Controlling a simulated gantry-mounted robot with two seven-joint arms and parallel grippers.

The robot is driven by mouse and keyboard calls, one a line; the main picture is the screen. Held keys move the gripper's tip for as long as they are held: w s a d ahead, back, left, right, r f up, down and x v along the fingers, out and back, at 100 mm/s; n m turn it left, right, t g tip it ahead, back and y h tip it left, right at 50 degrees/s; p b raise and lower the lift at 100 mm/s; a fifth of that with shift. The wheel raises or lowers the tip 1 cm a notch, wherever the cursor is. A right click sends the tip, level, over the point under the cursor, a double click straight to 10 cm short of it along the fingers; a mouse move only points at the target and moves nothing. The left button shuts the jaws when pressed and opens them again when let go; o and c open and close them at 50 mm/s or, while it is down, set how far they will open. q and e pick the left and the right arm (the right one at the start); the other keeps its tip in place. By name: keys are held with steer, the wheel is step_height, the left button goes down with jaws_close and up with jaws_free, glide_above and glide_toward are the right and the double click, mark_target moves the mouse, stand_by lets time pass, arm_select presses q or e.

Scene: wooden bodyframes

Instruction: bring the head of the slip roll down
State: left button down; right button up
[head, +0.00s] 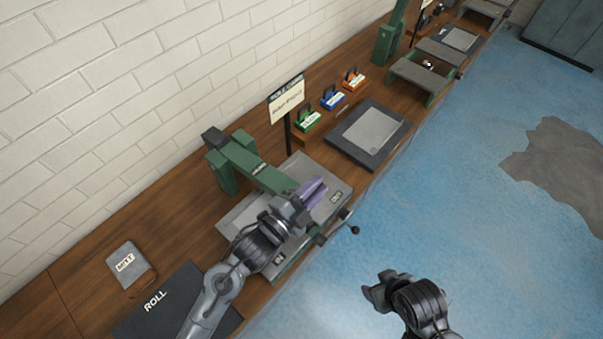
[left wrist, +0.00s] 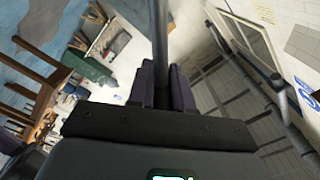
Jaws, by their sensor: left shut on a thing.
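The slip roll (head: 287,247) is a green and grey machine on the wooden bench. Its green head arm (head: 252,168) slopes from a post at the wall side toward the bench front, above grey plates. A crank with a black ball knob (head: 355,230) sticks out at its front. My left gripper (head: 316,190), with purple fingers, is over the machine at the front end of the green arm. In the left wrist view its fingers are shut on a grey rod (left wrist: 160,45). My right gripper (head: 370,294) is over the blue floor, away from the bench; its fingers are unclear.
A dark mat marked ROLL (head: 165,300) and a grey block marked MITT (head: 124,262) lie left of the machine. A sign (head: 286,98), green, blue (head: 332,98) and orange holders and a grey plate (head: 370,131) are to the right. The blue floor (head: 450,225) is open.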

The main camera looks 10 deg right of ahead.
arm_select(q)
step_height(320, 180, down, 8)
steer(key=s+d+m+b, duration=0.1)
steer(key=b, duration=0.2)
steer(key=shift+s, duration=0.4)
arm_select(e)
steer(key=shift+w+a+f, duration=0.1)
steer(key=shift+a+f, duration=0.05)
steer(key=shift+f, duration=1.05)
steer(key=shift+w+a+f, duration=0.1)
steer(key=shift+f, duration=1.1)
arm_select(q)
steer(key=shift+b, duration=0.3)
steer(key=c, duration=1.1)
jaws_free()
steer(key=shift+d, duration=0.15)
arm_select(e)
steer(key=shift+d, duration=0.1)
arm_select(q)
steer(key=shift+r, duration=0.1)
